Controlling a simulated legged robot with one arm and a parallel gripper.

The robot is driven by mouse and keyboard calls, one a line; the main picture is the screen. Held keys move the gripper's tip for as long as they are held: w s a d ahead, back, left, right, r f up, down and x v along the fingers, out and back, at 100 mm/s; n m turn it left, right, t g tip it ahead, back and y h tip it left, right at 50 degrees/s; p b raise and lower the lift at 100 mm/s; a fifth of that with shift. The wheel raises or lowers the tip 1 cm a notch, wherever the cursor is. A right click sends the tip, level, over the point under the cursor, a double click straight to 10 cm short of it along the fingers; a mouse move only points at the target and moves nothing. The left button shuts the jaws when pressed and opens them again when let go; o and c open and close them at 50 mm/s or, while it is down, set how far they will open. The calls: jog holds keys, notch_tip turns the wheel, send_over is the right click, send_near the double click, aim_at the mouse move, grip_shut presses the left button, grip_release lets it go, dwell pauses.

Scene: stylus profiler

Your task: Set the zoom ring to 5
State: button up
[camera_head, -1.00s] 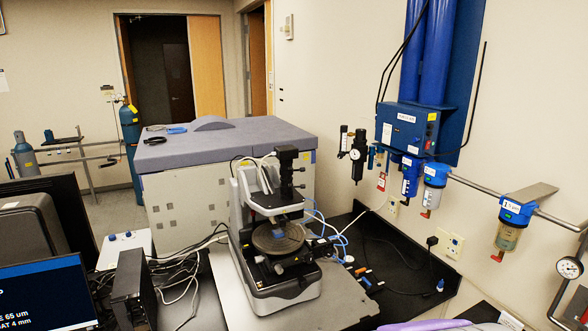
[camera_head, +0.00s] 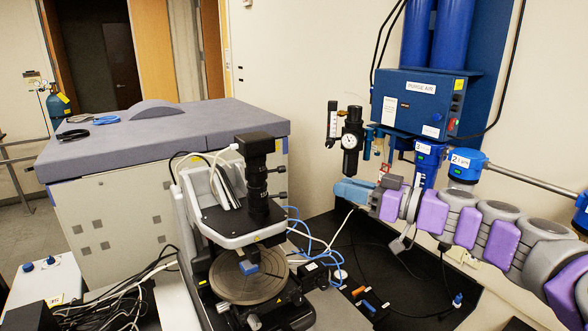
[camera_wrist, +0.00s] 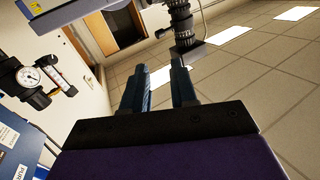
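The stylus profiler has an upright black optical tube (camera_head: 257,185) with ridged rings and small side knobs, above a round brown stage (camera_head: 247,278). The tube also shows in the wrist view (camera_wrist: 181,24), upper middle, beyond the fingertips. I cannot single out the zoom ring, and no number on it is readable. My gripper (camera_head: 345,190) is right of the tube in the head view, at about its height and apart from it. In the wrist view my gripper (camera_wrist: 160,68) has its two fingers apart, with nothing between them.
Blue and white cables (camera_head: 305,240) run beside the profiler. A black regulator with a gauge (camera_head: 352,142) and a blue purge air box (camera_head: 420,100) are on the wall behind my arm. A large grey-topped cabinet (camera_head: 160,140) stands behind the profiler. The black bench (camera_head: 400,285) is mostly clear at right.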

aim_at(281, 169)
jog(key=p+x, duration=0.2)
jog(key=x, duration=1.5)
jog(key=shift+w+a+p, duration=0.15)
jog(key=shift+w+p, duration=0.1)
jog(key=shift+p, duration=0.1)
grip_shut()
